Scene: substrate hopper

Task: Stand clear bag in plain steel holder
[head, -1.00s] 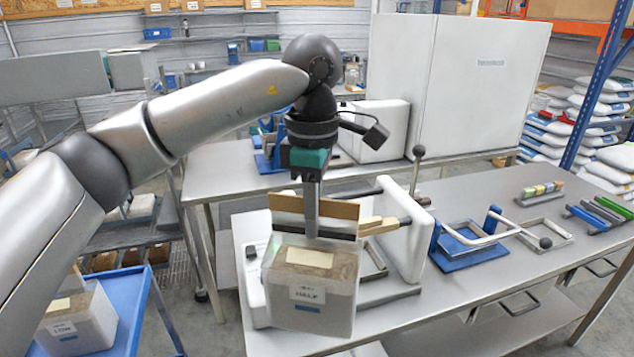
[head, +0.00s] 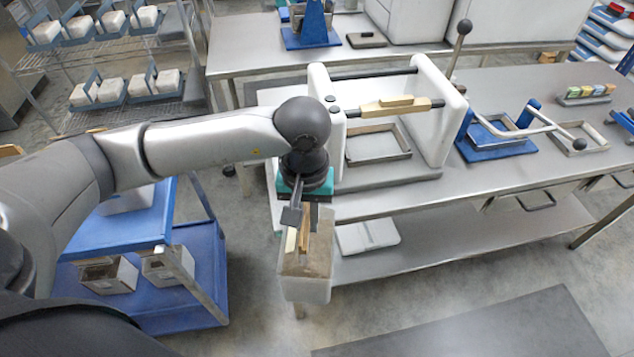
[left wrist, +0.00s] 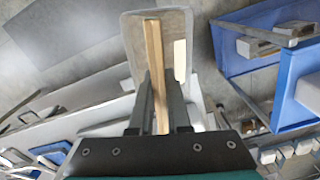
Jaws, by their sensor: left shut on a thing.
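My left gripper (head: 298,214) is shut on the wooden top strip of a clear bag (head: 308,275) with brownish contents. The bag hangs upright below the fingers, beyond the bench's near left edge, over the floor. In the left wrist view the strip runs between the fingers (left wrist: 158,100), with the bag (left wrist: 190,30) around it. A plain steel frame (head: 380,155) lies on the bench inside a white two-sided stand, right of and beyond the bag. Another plain steel frame (head: 592,150) lies further right. I cannot tell which is the holder. My right gripper is not in view.
A white stand (head: 436,100) with a crossbar and wooden block rises over the first frame. A blue frame (head: 500,153) stands right of it. A blue cart (head: 205,275) with several pale boxes is at left. The bench's lower shelf (head: 470,240) is mostly clear.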

